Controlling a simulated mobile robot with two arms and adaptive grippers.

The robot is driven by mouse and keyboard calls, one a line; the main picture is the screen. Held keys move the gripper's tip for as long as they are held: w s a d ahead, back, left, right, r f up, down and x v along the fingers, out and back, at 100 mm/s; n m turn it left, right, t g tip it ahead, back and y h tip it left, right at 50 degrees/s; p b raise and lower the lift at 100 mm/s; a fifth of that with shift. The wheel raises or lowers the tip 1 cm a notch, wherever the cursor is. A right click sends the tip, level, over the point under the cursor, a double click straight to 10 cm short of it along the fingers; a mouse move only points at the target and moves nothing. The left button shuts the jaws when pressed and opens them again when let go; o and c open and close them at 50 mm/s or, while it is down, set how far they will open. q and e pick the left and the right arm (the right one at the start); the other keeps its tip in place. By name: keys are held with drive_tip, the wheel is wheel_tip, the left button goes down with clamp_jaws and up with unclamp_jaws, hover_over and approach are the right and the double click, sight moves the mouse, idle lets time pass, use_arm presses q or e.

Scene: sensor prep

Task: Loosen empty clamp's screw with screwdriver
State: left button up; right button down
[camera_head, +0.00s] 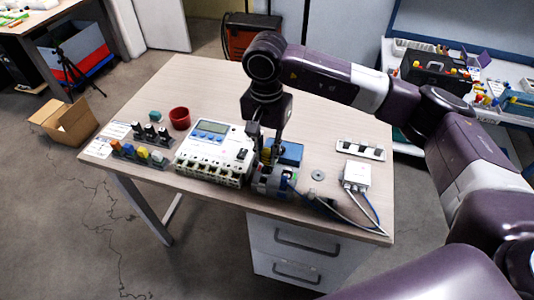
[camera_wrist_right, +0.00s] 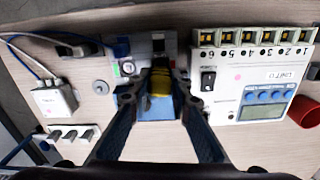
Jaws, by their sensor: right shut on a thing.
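My right gripper (camera_head: 266,150) reaches down over the desk and is shut on a screwdriver with a yellow handle (camera_wrist_right: 161,83). The handle sits between the fingertips in the right wrist view. Its tip is hidden. Just beyond the handle is a small grey, white and blue terminal block (camera_head: 268,186), which also shows in the right wrist view (camera_wrist_right: 153,45). The screwdriver is over or close to this block; I cannot tell whether it touches a screw. Which clamp is empty is too small to tell. My left gripper is not in view.
A white meter unit (camera_head: 215,145) with numbered terminals stands left of the gripper. A white box (camera_head: 356,174) with cables and a switch strip (camera_head: 360,149) lie to the right. A red cup (camera_head: 180,118) stands at the left. The desk's back is clear.

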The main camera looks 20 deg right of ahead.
drive_tip(key=shift+f+n+b, duration=0.1)
drive_tip(key=shift+n+b, duration=0.55)
drive_tip(key=shift+n, duration=0.55)
drive_tip(key=c, duration=1.7)
unclamp_jaws()
drive_tip(key=shift+o, duration=1.2)
